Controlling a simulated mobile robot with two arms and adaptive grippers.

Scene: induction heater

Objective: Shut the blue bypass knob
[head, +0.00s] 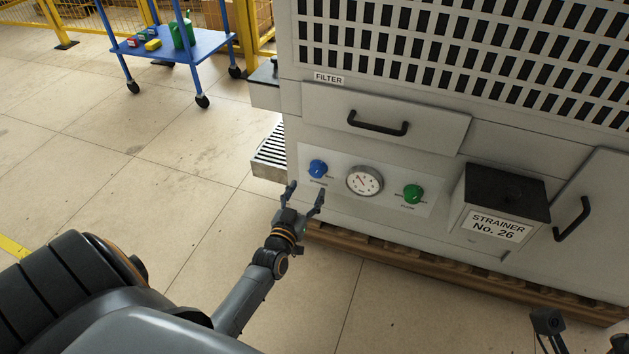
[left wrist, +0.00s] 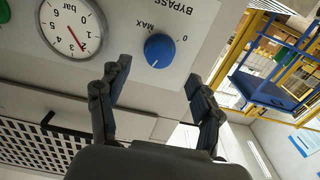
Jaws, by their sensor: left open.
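The blue bypass knob (head: 318,168) is on the left of the control panel, low on the grey machine's front. In the left wrist view the knob (left wrist: 160,50) shows with the BYPASS label, MAX and 0 marks around it; a small pale mark is on its face. My left gripper (head: 304,191) is open and empty, just below and in front of the knob. In the left wrist view its two fingers (left wrist: 158,71) are spread, with the knob beyond the gap between them, apparently untouched. Dark parts at the bottom right, possibly my right gripper (head: 549,322), are cut off by the edge.
A round gauge (head: 364,181) and a green knob (head: 413,194) sit right of the blue knob. A strainer box (head: 495,222) juts out farther right. A drawer with a black handle (head: 378,124) is above. A blue cart (head: 180,46) stands at the back left; floor between is clear.

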